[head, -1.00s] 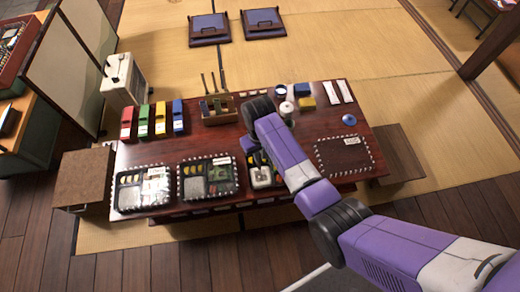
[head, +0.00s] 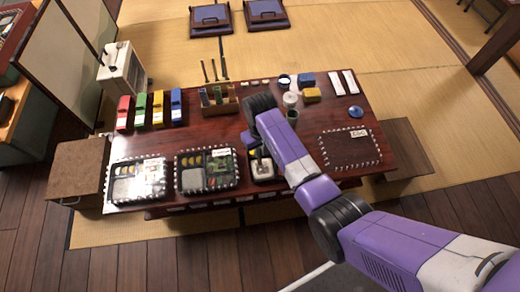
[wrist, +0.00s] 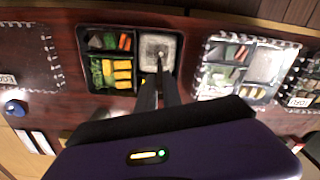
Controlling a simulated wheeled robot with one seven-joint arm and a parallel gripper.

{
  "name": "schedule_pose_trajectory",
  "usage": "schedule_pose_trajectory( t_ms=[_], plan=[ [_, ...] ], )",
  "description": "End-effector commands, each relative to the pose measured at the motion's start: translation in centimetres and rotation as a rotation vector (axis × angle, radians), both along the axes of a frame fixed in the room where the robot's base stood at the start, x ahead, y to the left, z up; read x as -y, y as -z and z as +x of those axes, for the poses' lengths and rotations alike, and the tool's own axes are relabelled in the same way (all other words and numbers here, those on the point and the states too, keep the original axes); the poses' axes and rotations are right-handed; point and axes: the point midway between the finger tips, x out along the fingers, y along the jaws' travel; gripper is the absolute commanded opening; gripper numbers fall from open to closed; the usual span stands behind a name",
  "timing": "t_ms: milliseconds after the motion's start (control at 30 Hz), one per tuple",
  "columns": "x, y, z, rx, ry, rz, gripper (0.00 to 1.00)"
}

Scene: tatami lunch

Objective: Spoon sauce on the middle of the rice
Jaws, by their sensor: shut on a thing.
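In the wrist view an open black lunch box (wrist: 108,87) lies in front of my gripper (wrist: 158,82). Its right compartment holds white rice (wrist: 150,38), with a small grey-dark patch at the middle. The left compartments hold greens, yellow pieces and orange and dark bits. My gripper is shut on a thin thing, probably the spoon, at the rice compartment's near side; its fingers hide most of it. I cannot tell whether the dark patch is sauce or the spoon's tip. In the head view my arm partly covers this lunch box (head: 254,176).
Two more filled lunch boxes (head: 205,188) stand left on the dark table (head: 160,136). An empty mat (head: 350,150) with a name card lies right. Colored boxes, a utensil holder (head: 222,103), a white jar (head: 290,99) and a dark green cup (head: 292,116) stand farther back.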

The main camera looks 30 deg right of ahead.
Motion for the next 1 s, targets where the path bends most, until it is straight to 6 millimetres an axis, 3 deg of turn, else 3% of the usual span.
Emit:
schedule_pose_trajectory(
  t_ms=[1000],
  plan=[
    [0.0, 0.58, 0.0, 0.0, 0.0, 0.0, 0.0]
  ],
)
